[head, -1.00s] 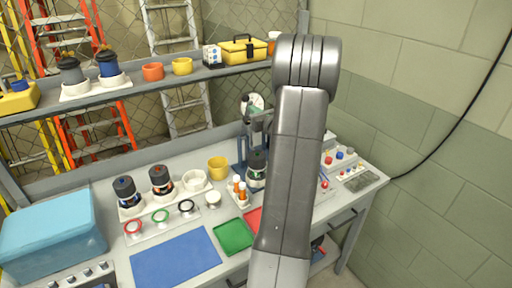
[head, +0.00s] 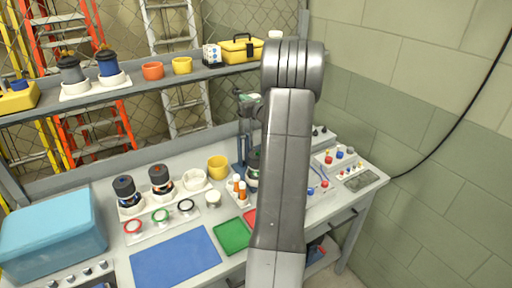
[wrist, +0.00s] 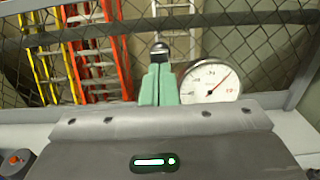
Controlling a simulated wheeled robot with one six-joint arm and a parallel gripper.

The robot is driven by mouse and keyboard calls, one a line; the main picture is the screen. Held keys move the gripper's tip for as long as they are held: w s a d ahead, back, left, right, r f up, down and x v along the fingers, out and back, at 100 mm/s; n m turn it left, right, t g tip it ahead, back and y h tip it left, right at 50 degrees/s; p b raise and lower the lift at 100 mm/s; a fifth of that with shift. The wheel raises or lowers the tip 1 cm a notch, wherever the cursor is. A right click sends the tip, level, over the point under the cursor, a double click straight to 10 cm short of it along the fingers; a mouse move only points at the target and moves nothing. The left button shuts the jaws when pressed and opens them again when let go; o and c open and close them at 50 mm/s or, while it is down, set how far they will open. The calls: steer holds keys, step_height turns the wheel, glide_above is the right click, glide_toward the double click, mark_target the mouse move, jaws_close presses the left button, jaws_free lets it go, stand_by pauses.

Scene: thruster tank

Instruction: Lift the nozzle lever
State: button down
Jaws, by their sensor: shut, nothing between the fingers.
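My gripper shows in the wrist view (wrist: 159,84) as two pale green fingers held together, with nothing between them. A round white gauge (wrist: 210,81) with a red needle is right of the fingers. In the head view the green fingertips (head: 250,97) show at the top of the blue stand (head: 240,150), left of my arm. My arm hides most of the stand's right side.
A shelf (head: 150,97) with cups and a yellow toolbox (head: 242,48) runs behind the bench. On the bench are a blue box (head: 52,230), a yellow cup (head: 217,167), a blue mat (head: 175,257) and a green tray (head: 233,236). A block wall stands at right.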

steer(key=b+v, duration=0.2)
steer(key=v, duration=0.5)
steer(key=shift+b, duration=0.4)
steer(key=p+x, duration=0.3)
steer(key=shift+w+a+f, duration=0.15)
steer(key=shift+f, duration=0.25)
stand_by(0.4)
